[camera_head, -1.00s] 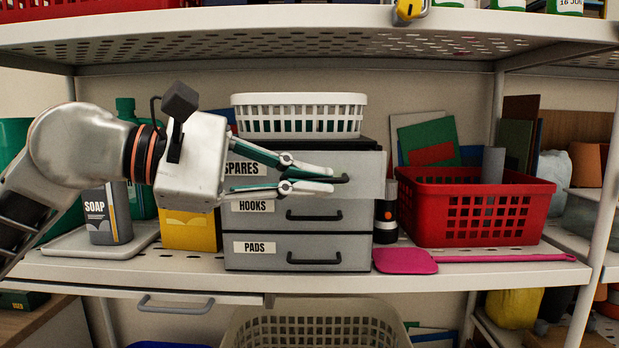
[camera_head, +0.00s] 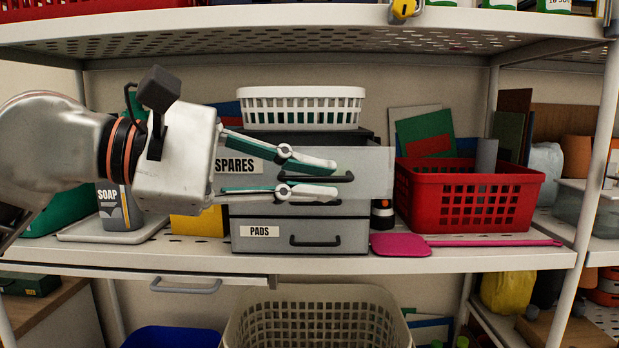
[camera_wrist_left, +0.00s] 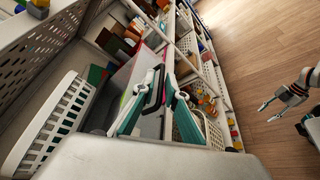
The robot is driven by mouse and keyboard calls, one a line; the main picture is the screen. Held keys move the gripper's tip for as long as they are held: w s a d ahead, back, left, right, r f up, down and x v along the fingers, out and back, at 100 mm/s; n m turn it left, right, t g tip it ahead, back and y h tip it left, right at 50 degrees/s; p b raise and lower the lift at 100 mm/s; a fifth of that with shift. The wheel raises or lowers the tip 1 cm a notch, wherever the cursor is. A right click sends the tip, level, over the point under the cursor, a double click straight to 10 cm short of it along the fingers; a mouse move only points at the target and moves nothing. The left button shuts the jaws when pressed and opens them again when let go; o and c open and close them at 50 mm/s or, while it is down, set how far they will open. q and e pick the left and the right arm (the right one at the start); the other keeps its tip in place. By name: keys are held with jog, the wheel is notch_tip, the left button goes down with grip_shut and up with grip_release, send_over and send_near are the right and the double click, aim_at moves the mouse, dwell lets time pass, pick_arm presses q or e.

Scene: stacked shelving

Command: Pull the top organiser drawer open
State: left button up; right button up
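The grey organiser (camera_head: 347,238) stands on the middle shelf. Its top drawer (camera_head: 372,165), labelled SPARES, sticks out partway towards me, and its front hides most of the drawer below. My left gripper (camera_head: 335,179) is in front of this drawer, with one finger above and one below the black handle (camera_head: 318,178). Gaps show between the fingers and the handle, so it looks open around it. The wrist view also shows the handle (camera_wrist_left: 155,90) between the spread fingers. My right gripper (camera_wrist_left: 266,113) is open and empty, away from the shelving over the floor.
A white basket (camera_head: 300,92) sits on top of the organiser. A red basket (camera_head: 465,200) and a pink spatula-like tool (camera_head: 400,245) are to the right. A soap bottle (camera_head: 118,210) stands on a tray at left. The upper shelf (camera_head: 300,38) hangs above.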

pick_arm(q)
jog(key=shift+a, duration=0.2)
jog(key=v, duration=1.1)
jog(key=shift+a, duration=0.3)
jog(key=shift+s+r, duration=0.1)
jog(key=shift+r, duration=0.05)
